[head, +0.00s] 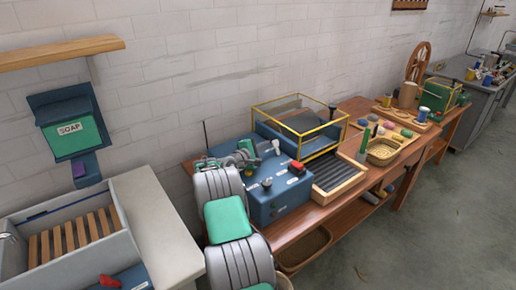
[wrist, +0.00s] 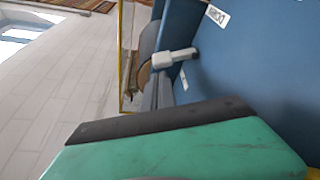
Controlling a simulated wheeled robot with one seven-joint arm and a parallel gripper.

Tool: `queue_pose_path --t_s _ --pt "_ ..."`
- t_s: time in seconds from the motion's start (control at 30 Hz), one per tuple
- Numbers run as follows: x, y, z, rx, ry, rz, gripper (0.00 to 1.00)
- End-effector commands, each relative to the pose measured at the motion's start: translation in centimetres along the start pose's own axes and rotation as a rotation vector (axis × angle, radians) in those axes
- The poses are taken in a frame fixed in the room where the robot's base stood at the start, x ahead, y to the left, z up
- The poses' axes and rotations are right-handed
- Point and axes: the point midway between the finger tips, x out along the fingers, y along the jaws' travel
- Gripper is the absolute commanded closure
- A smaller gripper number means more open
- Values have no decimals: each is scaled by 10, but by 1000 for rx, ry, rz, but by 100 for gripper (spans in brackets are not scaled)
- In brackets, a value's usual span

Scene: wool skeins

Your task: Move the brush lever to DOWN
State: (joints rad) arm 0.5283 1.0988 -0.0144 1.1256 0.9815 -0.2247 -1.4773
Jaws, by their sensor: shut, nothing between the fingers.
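The blue machine (head: 282,205) stands on the wooden bench. In the wrist view a pale grey lever (wrist: 172,58) sticks out from the machine's blue face (wrist: 260,60). A white label (wrist: 216,16) is above it and a smaller one (wrist: 183,80) just below; I cannot read either surely. A white-tipped lever, likely the same one, shows in the head view (head: 276,146). My gripper (head: 250,152) is shut and empty beside the machine, left of that lever. Its green and black finger fills the bottom of the wrist view, apart from the lever in the picture.
A red switch (head: 297,168) and a black knob (head: 267,184) are on the machine's top. A glass case with a yellow frame (head: 300,112) stands behind it. A slatted wooden tray (head: 338,176) and a basket (head: 383,152) are to the right.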

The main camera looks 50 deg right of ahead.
Motion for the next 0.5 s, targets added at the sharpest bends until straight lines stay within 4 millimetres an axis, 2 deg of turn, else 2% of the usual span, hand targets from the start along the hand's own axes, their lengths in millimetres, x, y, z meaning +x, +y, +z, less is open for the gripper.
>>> queue_pose_path --t_s 0.13,0.5 --pt "12 0 0 0 0 0 100" --pt "14 0 0 0 0 0 100"
